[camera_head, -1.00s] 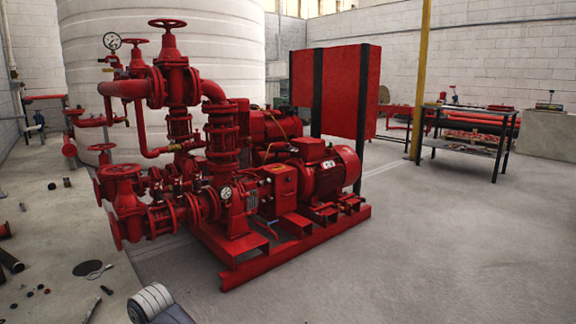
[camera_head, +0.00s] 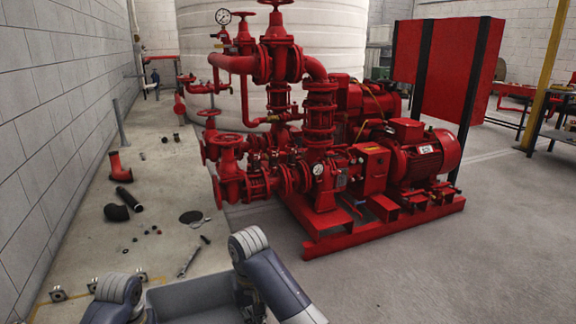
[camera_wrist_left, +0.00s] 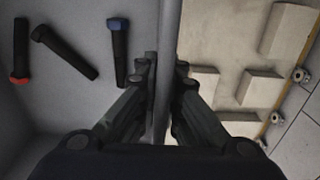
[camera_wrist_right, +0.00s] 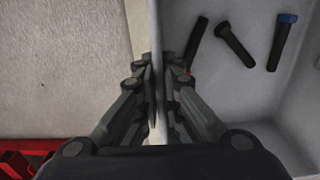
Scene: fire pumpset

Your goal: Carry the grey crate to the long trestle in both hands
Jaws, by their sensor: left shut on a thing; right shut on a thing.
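The grey crate (camera_head: 190,296) is at the bottom of the head view, between my two arms, partly cut off by the frame. In the left wrist view, my left gripper (camera_wrist_left: 160,72) is shut on the crate's wall (camera_wrist_left: 167,30). In the right wrist view, my right gripper (camera_wrist_right: 157,72) is shut on the opposite wall. Dark rods lie inside the crate, including a red-ended one (camera_wrist_left: 20,50) and a blue-ended one (camera_wrist_left: 118,50). A dark-legged bench (camera_head: 563,125) is cut off at the right edge; I cannot tell if it is the long trestle.
The red pumpset (camera_head: 330,150) on its red base stands close ahead and right. Loose pipe fittings (camera_head: 117,212) and a wrench (camera_head: 188,262) lie on the floor ahead left, beside a grey block wall (camera_head: 50,120). Open floor (camera_head: 480,270) lies right of the pumpset.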

